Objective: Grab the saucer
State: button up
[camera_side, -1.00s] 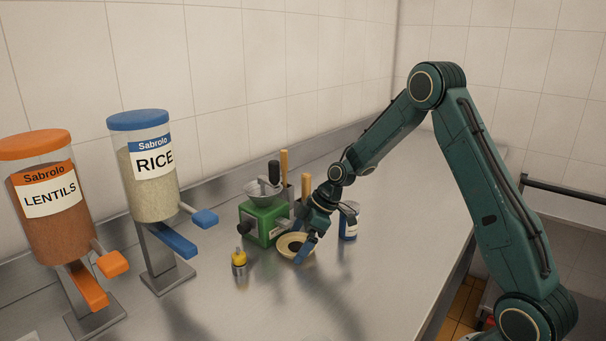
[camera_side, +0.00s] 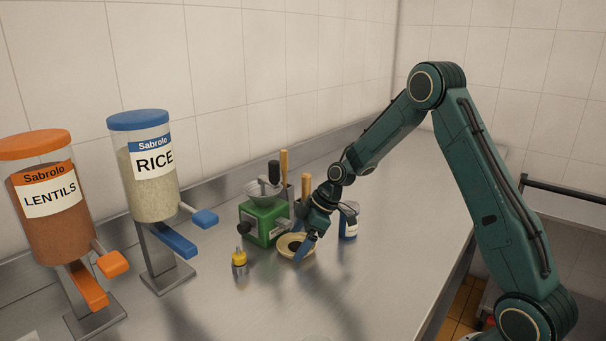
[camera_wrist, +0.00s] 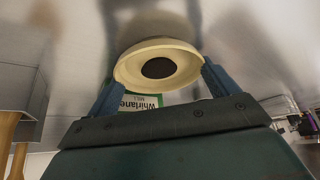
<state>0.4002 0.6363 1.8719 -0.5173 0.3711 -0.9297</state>
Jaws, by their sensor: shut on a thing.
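The saucer (camera_side: 283,244) is a small round cream dish with a dark centre, on or just above the steel counter in front of the green mill. In the wrist view the saucer (camera_wrist: 127,72) sits between the two blue fingers, which meet its rim on the left and right. My gripper (camera_side: 300,245) points down at the saucer and is shut on it. Part of the saucer's far rim is hidden behind the fingers in the side view. I cannot tell whether its underside touches the counter.
The green mill (camera_side: 266,224) stands close behind the saucer. A small yellow-topped bottle (camera_side: 239,262) stands to the left, and a blue-labelled jar (camera_side: 348,224) to the right. Lentil (camera_side: 50,205) and rice (camera_side: 150,178) dispensers stand far left.

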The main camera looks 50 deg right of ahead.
jog(key=shift+r, duration=0.2)
jog(key=shift+d+r, duration=0.1)
jog(key=shift+r, duration=0.35)
jog(key=s+d, duration=0.2)
jog(key=shift+s+d, duration=0.35)
jog(key=shift+s, duration=0.05)
notch_tip(320, 180, up, 14)
jog(key=shift+f, duration=0.15)
